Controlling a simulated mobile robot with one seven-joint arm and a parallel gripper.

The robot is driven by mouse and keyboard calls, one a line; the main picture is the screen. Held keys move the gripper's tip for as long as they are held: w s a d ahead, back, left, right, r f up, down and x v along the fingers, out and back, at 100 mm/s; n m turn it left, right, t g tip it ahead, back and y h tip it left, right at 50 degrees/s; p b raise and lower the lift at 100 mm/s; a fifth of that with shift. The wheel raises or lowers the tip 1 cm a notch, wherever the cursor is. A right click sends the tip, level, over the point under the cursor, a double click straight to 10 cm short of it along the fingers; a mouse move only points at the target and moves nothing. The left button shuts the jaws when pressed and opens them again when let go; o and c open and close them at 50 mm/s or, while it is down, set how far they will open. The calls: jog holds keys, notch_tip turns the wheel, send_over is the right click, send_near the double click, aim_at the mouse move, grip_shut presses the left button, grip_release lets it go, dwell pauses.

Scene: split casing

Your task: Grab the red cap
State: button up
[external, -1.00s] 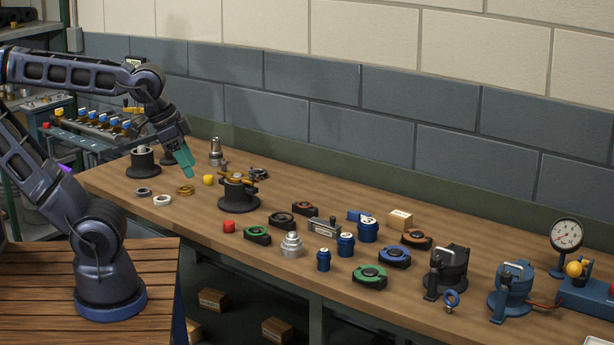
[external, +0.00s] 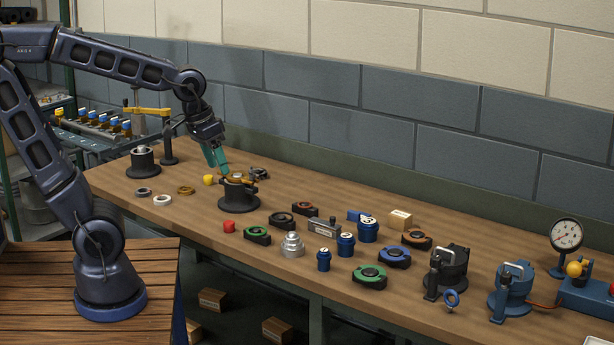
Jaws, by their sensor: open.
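My gripper (external: 223,170), with teal fingers, points down just above the back left of that fixture. It is up and behind the red cap, apart from it. It is open, and I see nothing held in it. The fingertips are small in this view, and I cannot tell if they touch the fixture's brass-coloured top.
A yellow cap (external: 209,180) sits left of the fixture. A green-topped black housing (external: 257,235) and a stepped silver part (external: 292,245) stand right of the red cap. Bare bench (external: 185,222) lies to the cap's left.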

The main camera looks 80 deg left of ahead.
jog(key=w+a+f+n+g, duration=0.1)
jog(key=w+a+f+n, duration=0.1)
jog(key=a+f+n, duration=0.35)
jog(key=w+a+f+n+g, duration=0.1)
jog(key=w+a+f+n, duration=0.15)
jog(key=a, duration=0.55)
jog(key=n+g, duration=0.1)
jog(key=n, duration=0.5)
send_near(229, 222)
jog(key=shift+w+f, duration=0.1)
jog(key=shift+f, duration=4.25)
jog(key=shift+c, duration=0.2)
jog(key=c, duration=1)
